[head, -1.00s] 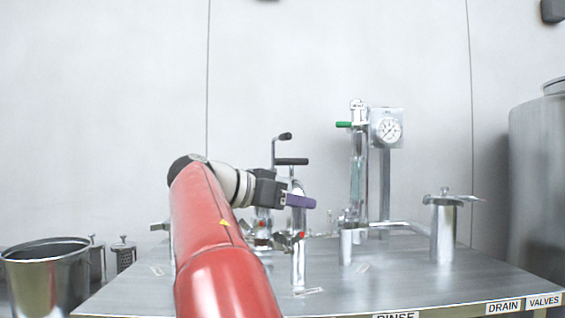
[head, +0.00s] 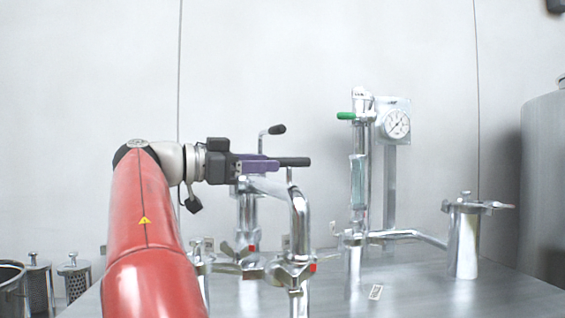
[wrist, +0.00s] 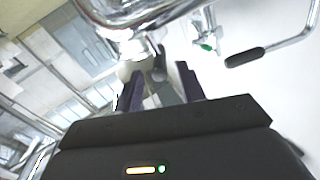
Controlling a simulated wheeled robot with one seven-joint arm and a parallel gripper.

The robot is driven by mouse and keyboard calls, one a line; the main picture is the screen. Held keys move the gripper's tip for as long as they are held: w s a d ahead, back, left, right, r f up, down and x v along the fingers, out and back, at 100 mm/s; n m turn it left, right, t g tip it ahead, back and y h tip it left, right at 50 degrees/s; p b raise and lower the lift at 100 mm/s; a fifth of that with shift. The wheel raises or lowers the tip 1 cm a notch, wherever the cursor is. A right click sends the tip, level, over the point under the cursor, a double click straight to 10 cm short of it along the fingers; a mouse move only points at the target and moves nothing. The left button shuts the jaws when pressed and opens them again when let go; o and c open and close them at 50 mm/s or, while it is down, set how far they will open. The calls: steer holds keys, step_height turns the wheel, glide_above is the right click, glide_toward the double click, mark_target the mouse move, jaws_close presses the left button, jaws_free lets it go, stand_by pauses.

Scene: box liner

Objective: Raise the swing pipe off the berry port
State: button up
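The swing pipe (head: 299,215) is a bright steel pipe bent over at the top, with a black-handled bar (head: 293,161) above it. Its front leg runs down to a clamp with a red mark (head: 312,268) over a short upright port (head: 298,303); no berry label is readable. My gripper (head: 262,167), with purple fingers, is level with the black handle, at its left end and just above the pipe. In the wrist view the fingers (wrist: 160,88) stand apart, with a dark grey shape between them; I cannot tell whether they touch it. Steel pipe crosses above the fingers there.
A second bent black-handled lever (head: 277,129) stands just behind. A sight-glass column with a green handle (head: 346,116) and a gauge (head: 397,125) stand to the right. A capped steel cylinder (head: 464,240) is farther right. Steel strainers (head: 75,280) stand at the left.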

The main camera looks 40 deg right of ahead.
mark_target(285, 162)
steer(key=x, duration=0.5)
steer(key=shift+d+p, duration=0.25)
steer(key=shift+p, duration=0.1)
jaws_close()
steer(key=shift+s, duration=0.1)
